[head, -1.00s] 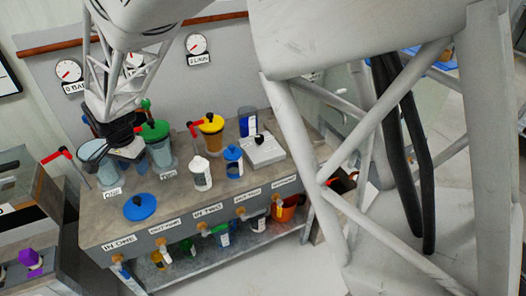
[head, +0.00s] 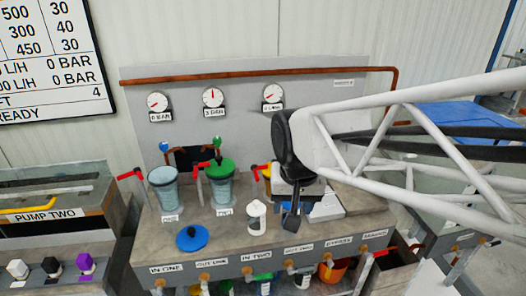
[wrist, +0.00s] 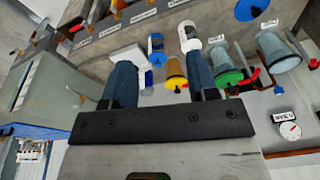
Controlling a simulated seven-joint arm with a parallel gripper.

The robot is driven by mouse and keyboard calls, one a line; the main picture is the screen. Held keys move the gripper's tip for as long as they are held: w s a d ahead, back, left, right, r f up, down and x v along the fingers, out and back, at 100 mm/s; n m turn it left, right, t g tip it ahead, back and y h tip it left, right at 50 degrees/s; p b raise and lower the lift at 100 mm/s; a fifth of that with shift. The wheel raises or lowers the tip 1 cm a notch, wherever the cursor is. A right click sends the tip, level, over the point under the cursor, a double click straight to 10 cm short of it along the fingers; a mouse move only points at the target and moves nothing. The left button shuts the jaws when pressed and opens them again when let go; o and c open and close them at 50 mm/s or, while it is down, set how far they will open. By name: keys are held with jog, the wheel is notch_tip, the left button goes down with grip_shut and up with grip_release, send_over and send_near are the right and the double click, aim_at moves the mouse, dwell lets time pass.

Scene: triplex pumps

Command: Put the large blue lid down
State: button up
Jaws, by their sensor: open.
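The large blue lid (head: 192,237) lies flat on the bench top, its knob up, in front of the left clear vessel (head: 163,190). It also shows at the top edge of the wrist view (wrist: 252,9). Nothing touches it. That left vessel has no lid and also shows in the wrist view (wrist: 280,55). My gripper (head: 291,220) is over the right part of the bench, well to the right of the lid. In the wrist view its two dark blue fingers (wrist: 158,65) are apart with nothing held between them.
The middle vessel wears a green lid (head: 220,168). A yellow-lidded vessel (wrist: 175,72) is mostly behind my arm in the head view. A white bottle (head: 256,217) and a blue bottle (wrist: 156,46) stand near my gripper. Red-handled valves (head: 132,174) rise beside the vessels.

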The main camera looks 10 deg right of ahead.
jog(key=s+d+n, duration=0.2)
jog(key=s+d, duration=0.1)
jog(key=s, duration=0.5)
jog(key=shift+s+d+t, duration=0.15)
jog(key=shift+d+t, duration=0.15)
dwell(0.8)
